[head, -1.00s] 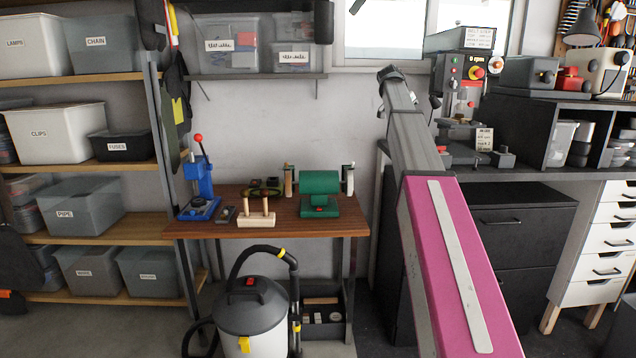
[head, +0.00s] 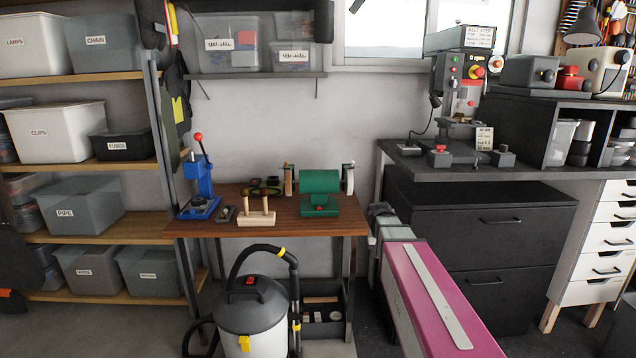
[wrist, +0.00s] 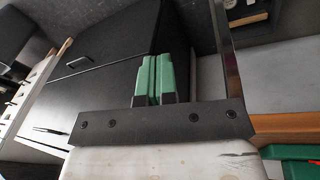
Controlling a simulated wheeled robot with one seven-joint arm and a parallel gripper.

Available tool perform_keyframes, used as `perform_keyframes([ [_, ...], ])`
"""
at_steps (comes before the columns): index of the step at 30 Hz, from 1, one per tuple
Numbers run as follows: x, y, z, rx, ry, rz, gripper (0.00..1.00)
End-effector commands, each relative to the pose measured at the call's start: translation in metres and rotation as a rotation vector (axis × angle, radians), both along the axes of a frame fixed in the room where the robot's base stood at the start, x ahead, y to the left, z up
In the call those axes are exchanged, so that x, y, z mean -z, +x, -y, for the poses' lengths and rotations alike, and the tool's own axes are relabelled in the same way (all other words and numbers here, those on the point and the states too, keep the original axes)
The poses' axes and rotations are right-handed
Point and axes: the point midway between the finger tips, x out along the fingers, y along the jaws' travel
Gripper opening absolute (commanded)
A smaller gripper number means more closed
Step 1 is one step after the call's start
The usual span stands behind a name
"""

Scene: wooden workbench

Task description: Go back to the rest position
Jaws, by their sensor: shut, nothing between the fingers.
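My gripper (wrist: 153,78) shows in the wrist view, with its two green fingers together and nothing between them. Beyond the fingers are the dark cabinet and the grey floor. In the head view my pink and grey arm reaches in from the lower right, in front of the dark cabinet. Its far end is just right of the wooden workbench (head: 270,229). The gripper's fingers cannot be made out in the head view.
A green bench grinder (head: 320,184), a blue press (head: 200,185) and a wooden stand (head: 257,214) are on the workbench. A vacuum (head: 250,310) stands in front. A dark drawer cabinet (head: 450,225) stands close at right. Shelves (head: 110,236) with bins are at left.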

Motion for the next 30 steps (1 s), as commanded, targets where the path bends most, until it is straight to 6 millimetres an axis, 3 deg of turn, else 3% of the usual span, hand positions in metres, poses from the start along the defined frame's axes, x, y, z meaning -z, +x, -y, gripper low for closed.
perform_keyframes([
  [1,0.017,-0.026,-0.005,-0.025,0.017,-0.017,0.00],
  [6,0.063,-0.084,-0.022,-0.115,0.079,-0.057,0.00],
  [13,0.103,-0.146,-0.039,-0.202,0.145,-0.092,0.00],
  [18,0.114,-0.163,-0.044,-0.229,0.165,-0.100,0.00],
  [30,0.115,-0.163,-0.045,-0.232,0.167,-0.100,0.00],
])
